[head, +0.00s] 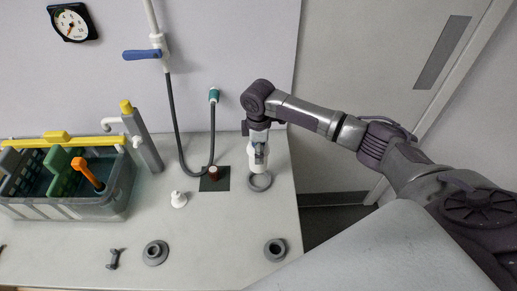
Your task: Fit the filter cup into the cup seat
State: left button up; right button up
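My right gripper (258,158) points down at the right end of the table, just above or at a grey ring (260,182). A pale piece shows at its tip; I cannot tell whether it is the filter cup or part of the gripper, nor whether the fingers are shut. The ring may be the cup seat. Two other grey round pieces with dark centres, at the front middle (155,253) and front right (276,250), also look seat-like. A small white knobbed piece (179,199) stands left of the gripper. My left gripper is out of view.
A brown cylinder (214,173) stands on a dark square (215,184) beside a hanging grey hose (179,130). A grey crate (70,207) with an orange-handled tool (88,174) fills the left. A small dark dumbbell-shaped piece (113,259) lies in front.

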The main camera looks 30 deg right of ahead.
jog(key=shift+d+r+p, duration=0.15)
jog(key=shift+p, duration=0.25)
notch_tip(320, 180, down, 2)
jog(key=shift+b, duration=0.5)
jog(key=shift+f+b, duration=0.95)
jog(key=shift+f, duration=1.3)
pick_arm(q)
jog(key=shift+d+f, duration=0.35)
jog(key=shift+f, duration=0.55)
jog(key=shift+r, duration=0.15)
pick_arm(e)
jog(key=shift+r, duration=0.1)
pick_arm(q)
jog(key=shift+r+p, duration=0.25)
jog(key=shift+p, duration=0.2)
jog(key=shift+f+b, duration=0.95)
jog(key=shift+b, duration=0.05)
pick_arm(e)
jog(key=shift+f, duration=1.8)
jog(key=o, duration=1.3)
jog(key=shift+s, duration=0.1)
